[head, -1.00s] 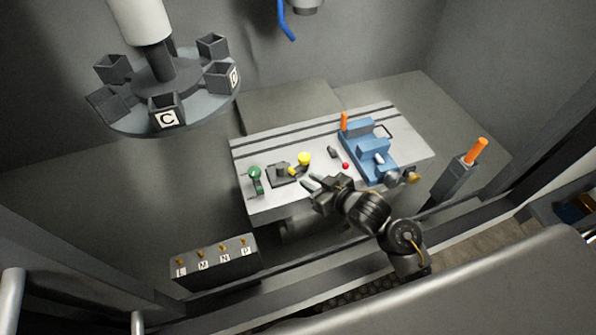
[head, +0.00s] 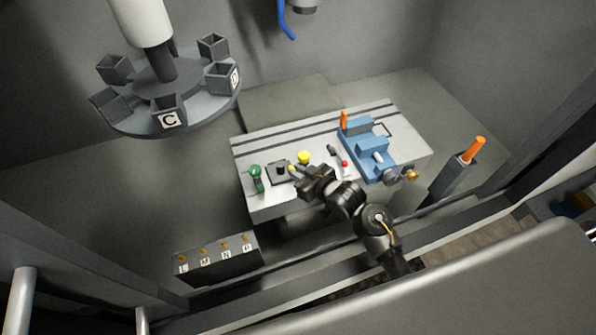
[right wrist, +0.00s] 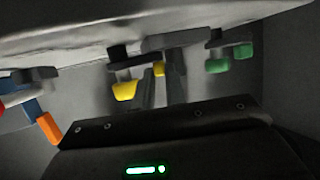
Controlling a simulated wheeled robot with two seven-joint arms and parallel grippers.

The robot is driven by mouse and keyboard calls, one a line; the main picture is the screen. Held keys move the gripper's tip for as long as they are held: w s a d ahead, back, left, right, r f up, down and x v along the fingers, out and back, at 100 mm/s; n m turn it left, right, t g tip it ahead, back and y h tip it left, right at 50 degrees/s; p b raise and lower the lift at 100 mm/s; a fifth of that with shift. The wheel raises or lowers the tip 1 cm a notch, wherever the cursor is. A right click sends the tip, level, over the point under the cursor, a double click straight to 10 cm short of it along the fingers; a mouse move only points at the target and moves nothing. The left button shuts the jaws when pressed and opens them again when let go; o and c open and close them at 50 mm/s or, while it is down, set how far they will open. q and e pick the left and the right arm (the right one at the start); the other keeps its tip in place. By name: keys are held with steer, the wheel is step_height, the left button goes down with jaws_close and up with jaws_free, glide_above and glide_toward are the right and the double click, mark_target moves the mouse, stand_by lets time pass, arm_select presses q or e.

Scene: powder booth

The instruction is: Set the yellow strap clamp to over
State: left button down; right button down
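The yellow strap clamp has a dark base plate (head: 274,178) on the table, with a round yellow end (head: 304,157) and a smaller yellow piece (head: 291,168) at its right side. In the right wrist view a larger yellow part (right wrist: 125,91) is left of the fingers, and a small yellow part (right wrist: 159,68) shows between them. My right gripper (head: 296,177) is right beside the clamp, its fingers slightly parted. I cannot tell whether they touch it. My left gripper is not in view.
A green clamp (head: 256,175) stands left of the yellow one. A blue fixture (head: 372,150) with an orange handle and a small red knob (head: 345,163) are to the right. A carousel of cups (head: 165,90) hangs at upper left; a labelled peg box (head: 217,263) stands at lower left.

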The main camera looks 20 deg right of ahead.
steer(key=shift+w+a+m+h+b, duration=0.2)
steer(key=shift+a+m+h+b, duration=0.15)
steer(key=shift+m+h, duration=0.4)
steer(key=c, duration=1.7)
jaws_free()
steer(key=shift+s+d, duration=0.1)
steer(key=shift+s+d, duration=0.1)
steer(key=shift+s, duration=0.15)
steer(key=shift+b+v, duration=1.45)
steer(key=shift+v, duration=3.6)
